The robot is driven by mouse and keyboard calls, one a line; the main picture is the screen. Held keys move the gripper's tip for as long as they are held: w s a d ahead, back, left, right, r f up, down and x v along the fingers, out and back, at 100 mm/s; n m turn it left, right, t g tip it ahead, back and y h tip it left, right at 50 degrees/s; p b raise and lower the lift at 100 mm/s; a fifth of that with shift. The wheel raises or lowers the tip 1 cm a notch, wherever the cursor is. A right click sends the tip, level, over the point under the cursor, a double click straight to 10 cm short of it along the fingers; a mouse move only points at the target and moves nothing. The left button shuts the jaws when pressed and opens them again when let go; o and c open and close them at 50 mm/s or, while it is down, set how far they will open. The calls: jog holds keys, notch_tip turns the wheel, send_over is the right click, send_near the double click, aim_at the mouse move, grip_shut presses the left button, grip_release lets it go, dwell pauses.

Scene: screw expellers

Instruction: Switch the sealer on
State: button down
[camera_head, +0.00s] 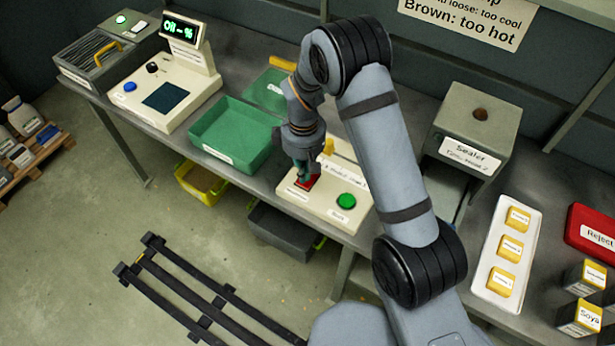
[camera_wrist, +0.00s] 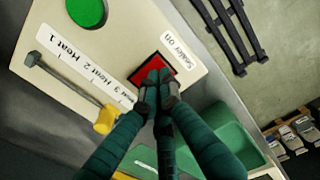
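A cream control box (camera_head: 325,207) on the bench carries a red switch (camera_head: 313,181), a green button (camera_head: 346,201) and a heat scale. In the wrist view the red switch (camera_wrist: 140,74) has a small white label beside it, partly legible and ending in "On". The green button (camera_wrist: 87,12) is at the top. My gripper (camera_head: 303,172) points down at the red switch. In the wrist view its dark green fingers (camera_wrist: 158,84) are shut together with nothing between them, their tips over the switch and hiding part of it. I cannot tell whether they press it.
A lever with a yellow knob (camera_wrist: 106,120) stands near the fingers. A green tray (camera_head: 236,134) lies left of the box. A grey unit labelled "Sealer" (camera_head: 476,115) stands to the right, beyond my arm. A white tray (camera_head: 486,294) with yellow blocks is further right.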

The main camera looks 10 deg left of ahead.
jog(key=shift+f+b, duration=0.75)
jog(key=shift+f, duration=0.2)
jog(key=shift+r, duration=0.15)
jog(key=shift+r+p, duration=2.6)
jog(key=shift+r, duration=0.85)
jog(key=shift+f, duration=0.15)
notch_tip(320, 180, down, 7)
jog(key=b, duration=0.5)
jog(key=shift+r, duration=0.25)
